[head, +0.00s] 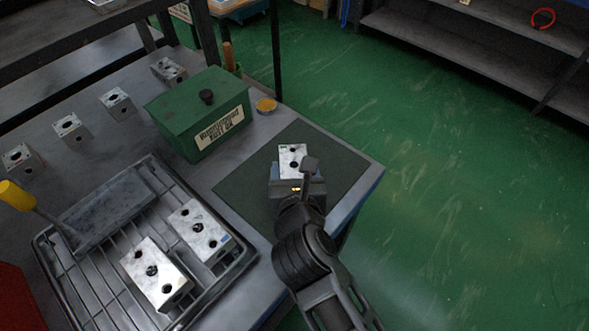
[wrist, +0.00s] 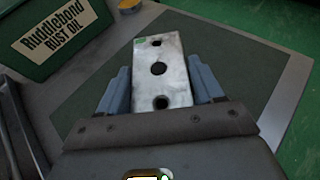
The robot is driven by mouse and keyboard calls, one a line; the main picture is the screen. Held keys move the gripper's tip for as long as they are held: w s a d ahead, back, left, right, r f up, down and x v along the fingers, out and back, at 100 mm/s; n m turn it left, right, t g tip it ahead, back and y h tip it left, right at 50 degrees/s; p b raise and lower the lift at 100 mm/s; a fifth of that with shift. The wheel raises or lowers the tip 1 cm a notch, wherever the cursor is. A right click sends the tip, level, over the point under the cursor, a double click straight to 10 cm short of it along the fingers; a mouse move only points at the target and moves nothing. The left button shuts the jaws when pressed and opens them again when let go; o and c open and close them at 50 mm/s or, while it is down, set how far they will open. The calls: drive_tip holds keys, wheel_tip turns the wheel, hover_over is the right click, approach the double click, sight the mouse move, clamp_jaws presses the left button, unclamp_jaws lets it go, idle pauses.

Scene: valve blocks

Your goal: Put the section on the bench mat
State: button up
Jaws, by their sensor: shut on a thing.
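My gripper (head: 299,188) is over the dark green bench mat (head: 244,187) near the bench's right corner. It is shut on a section (head: 291,160), a light metal block with holes in its top face. In the wrist view the section (wrist: 161,73) sits between the two blue-grey fingers of my gripper (wrist: 161,92), with the mat (wrist: 226,75) behind and below it. I cannot tell whether the section touches the mat or is held just above it. Its lower part is hidden by my gripper.
A green rust oil box (head: 201,112) stands beside the mat's far left edge, with a small yellow-topped tin (head: 266,105) near it. A wire rack (head: 101,299) at the front left holds two similar blocks (head: 157,273). Several smaller blocks stand along the bench's left side.

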drive_tip(key=shift+f, duration=0.1)
drive_tip(key=o, duration=1.4)
